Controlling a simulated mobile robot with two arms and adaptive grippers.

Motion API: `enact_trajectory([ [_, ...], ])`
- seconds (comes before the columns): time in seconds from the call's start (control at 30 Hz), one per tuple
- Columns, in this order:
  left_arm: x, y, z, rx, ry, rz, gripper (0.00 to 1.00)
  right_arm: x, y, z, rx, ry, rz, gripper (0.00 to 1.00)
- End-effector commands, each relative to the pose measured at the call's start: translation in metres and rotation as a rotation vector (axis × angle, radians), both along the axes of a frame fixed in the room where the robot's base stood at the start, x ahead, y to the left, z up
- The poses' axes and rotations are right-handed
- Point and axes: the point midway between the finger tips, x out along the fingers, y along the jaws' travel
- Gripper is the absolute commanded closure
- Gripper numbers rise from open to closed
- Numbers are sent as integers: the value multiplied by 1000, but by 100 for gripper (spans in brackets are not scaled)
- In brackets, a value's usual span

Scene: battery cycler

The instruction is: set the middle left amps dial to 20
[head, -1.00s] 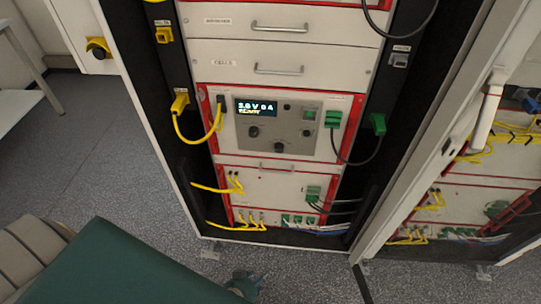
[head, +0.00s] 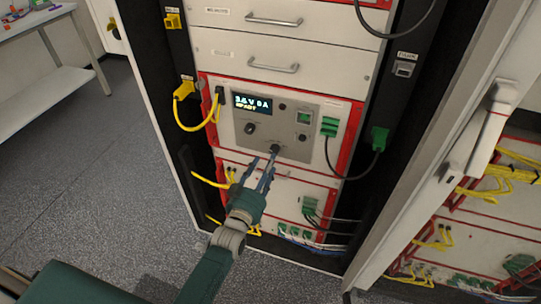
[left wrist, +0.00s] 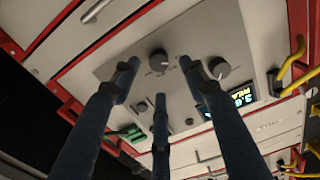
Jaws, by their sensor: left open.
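The grey control panel (head: 290,115) has a lit display (head: 252,103) that seems to read about 3.8 V 0 A. Two dark round dials sit below it: one (head: 250,128) under the display, and a lower right one (head: 275,149). Their labels are too small to read, so I cannot tell which is amps by its marking. My left gripper (head: 264,158) is open and empty, with its fingertips just below and around the lower right dial. In the left wrist view this dial (left wrist: 158,58) shows between the spread fingertips, and the other dial (left wrist: 219,68) is beside them. Contact cannot be told.
Yellow cables (head: 200,125) loop at the panel's left, and a green plug (head: 328,127) with a black cable is at its right. Drawer handles (head: 275,68) stick out above. The open cabinet door (head: 430,170) stands at the right.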

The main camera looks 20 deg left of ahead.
Motion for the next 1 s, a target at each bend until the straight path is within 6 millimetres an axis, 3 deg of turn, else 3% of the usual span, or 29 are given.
enact_trajectory([
  [0.1, 23, -1, 1, -1, -2, 0, 56, 3, -6, 0, -6, -4, -1, 67],
  [0.3, 47, -2, -1, -1, 0, -1, 56, 13, -18, 0, -19, -17, -6, 67],
  [0.67, 53, -2, -1, -1, 2, -1, 56, 15, -20, 1, -22, -20, -6, 67],
  [0.77, 53, -2, -1, -1, 2, -1, 70, 15, -19, 1, -21, -20, -5, 67],
  [0.9, 53, -2, -1, -1, 2, -1, 98, 14, -15, 1, -16, -20, -4, 67],
  [1.0, 53, -2, -1, -1, 2, -1, 100, 14, -11, 0, -12, -19, -4, 67],
])
